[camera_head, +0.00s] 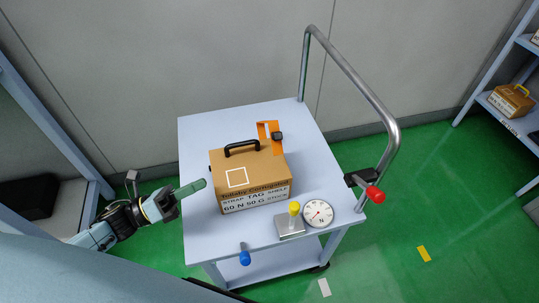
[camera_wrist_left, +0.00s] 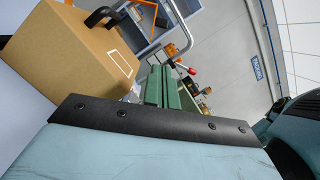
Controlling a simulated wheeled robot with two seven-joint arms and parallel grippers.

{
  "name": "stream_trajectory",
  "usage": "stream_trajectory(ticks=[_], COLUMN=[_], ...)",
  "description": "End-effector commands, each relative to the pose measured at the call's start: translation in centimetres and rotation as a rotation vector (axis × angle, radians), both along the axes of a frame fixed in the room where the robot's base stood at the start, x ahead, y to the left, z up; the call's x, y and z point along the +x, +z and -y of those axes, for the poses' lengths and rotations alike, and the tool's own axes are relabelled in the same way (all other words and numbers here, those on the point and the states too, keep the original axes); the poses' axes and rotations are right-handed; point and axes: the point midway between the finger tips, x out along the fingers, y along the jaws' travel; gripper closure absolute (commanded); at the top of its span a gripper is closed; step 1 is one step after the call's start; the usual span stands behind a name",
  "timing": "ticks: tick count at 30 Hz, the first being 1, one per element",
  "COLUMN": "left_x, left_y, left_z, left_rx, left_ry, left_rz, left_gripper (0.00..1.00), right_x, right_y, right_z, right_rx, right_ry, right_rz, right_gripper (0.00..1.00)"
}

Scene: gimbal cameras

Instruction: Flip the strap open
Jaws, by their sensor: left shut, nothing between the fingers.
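A tan cardboard box (camera_head: 238,178) with a black handle (camera_head: 242,147) and a printed label sits on the cart top. An orange strap (camera_head: 263,131) with a dark buckle (camera_head: 278,136) is at the box's far right end, partly raised above the top. In the left wrist view the box (camera_wrist_left: 75,60) fills the upper left, and an orange piece shows behind it (camera_wrist_left: 148,5). My left gripper (camera_head: 203,184) is shut and empty, its green fingers just left of the box. The fingers also show in the wrist view (camera_wrist_left: 168,78). My right gripper is out of view.
The pale blue cart (camera_head: 200,128) has a metal push handle (camera_head: 350,73) with a red knob (camera_head: 375,194). A round dial (camera_head: 318,213), a block with a yellow knob (camera_head: 291,228) and a blue knob (camera_head: 244,257) are along the front. Shelves stand at both sides.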

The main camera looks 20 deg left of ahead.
Motion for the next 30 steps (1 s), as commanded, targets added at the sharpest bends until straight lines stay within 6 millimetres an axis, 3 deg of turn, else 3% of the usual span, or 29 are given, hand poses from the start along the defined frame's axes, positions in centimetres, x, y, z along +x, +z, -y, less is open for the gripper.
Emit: stream_trajectory(ticks=[21,30], left_x=[10.2,12.7], left_y=[2.9,3.5], left_z=[10.7,13.3], left_rx=[-0.003,-0.001], left_ry=[-0.001,-0.001], left_rz=[0.004,0.002], left_gripper=[1.00,1.00], right_x=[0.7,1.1], right_y=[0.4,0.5], right_z=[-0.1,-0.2], right_rx=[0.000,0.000], right_ry=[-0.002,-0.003], right_rz=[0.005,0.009], right_gripper=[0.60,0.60])
